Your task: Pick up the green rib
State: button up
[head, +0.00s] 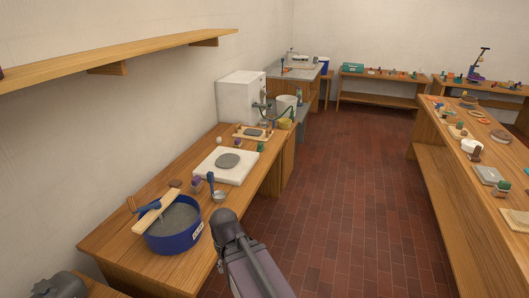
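I cannot pick out the green rib with certainty. A small dark-green piece (261,146) sits near the front edge of the left wooden bench, beside the white slab; it is too small to tell its shape. Another small green piece (504,185) lies on the right-hand bench, also too small to identify. A grey and dark part of my own arm rises from the bottom middle, in front of the left bench's edge. My gripper's fingers do not show.
The left bench (115,245) holds a blue basin (172,240) with a wooden board across it, a ladle (218,196) and a white slab (210,165). The right bench (440,118) carries many small things. A shelf (130,55) juts from the left wall. The brick floor (340,190) between is clear.

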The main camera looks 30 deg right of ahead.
aim_at(260, 147)
jog(key=z, duration=0.45)
jog(key=i, duration=0.4)
jog(key=z, duration=0.85)
jog(key=i, duration=2.05)
jog(key=u, duration=0.6)
jog(key=i, duration=0.5)
jog(key=u, duration=0.4)
